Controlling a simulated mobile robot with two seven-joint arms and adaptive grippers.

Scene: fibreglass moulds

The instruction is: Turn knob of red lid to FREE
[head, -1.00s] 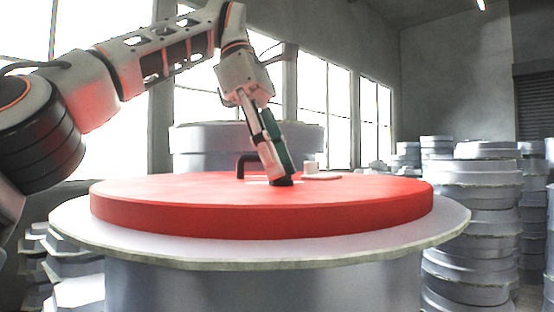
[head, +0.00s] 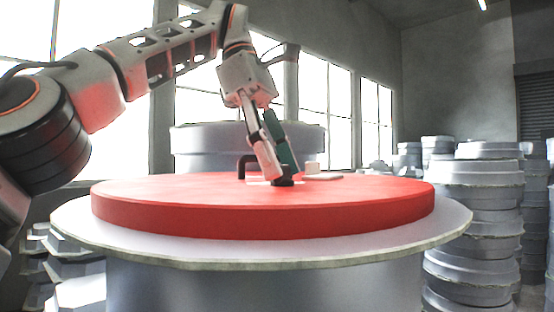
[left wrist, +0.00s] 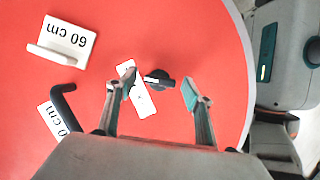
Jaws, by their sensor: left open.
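The red lid (head: 200,208) lies flat on a round grey-white mould. Its black knob (left wrist: 160,79) sits on a white label plate (left wrist: 146,104) whose lettering is too small to read; the knob also shows at the fingertips in the head view (head: 285,183). My left gripper (head: 281,174) points down over the lid, open. In the left wrist view its fingers (left wrist: 160,90) stand on either side of the knob, with gaps visible. I cannot tell whether a finger touches the lid. My right gripper is not in view.
A black bent handle (left wrist: 64,103) and a white hook-like piece (left wrist: 60,46) stand on the lid near "60 cm" labels. The mould's pale rim (head: 300,257) juts out under the lid. Stacks of grey moulds (head: 472,200) stand at the right, with another mould (head: 195,147) behind.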

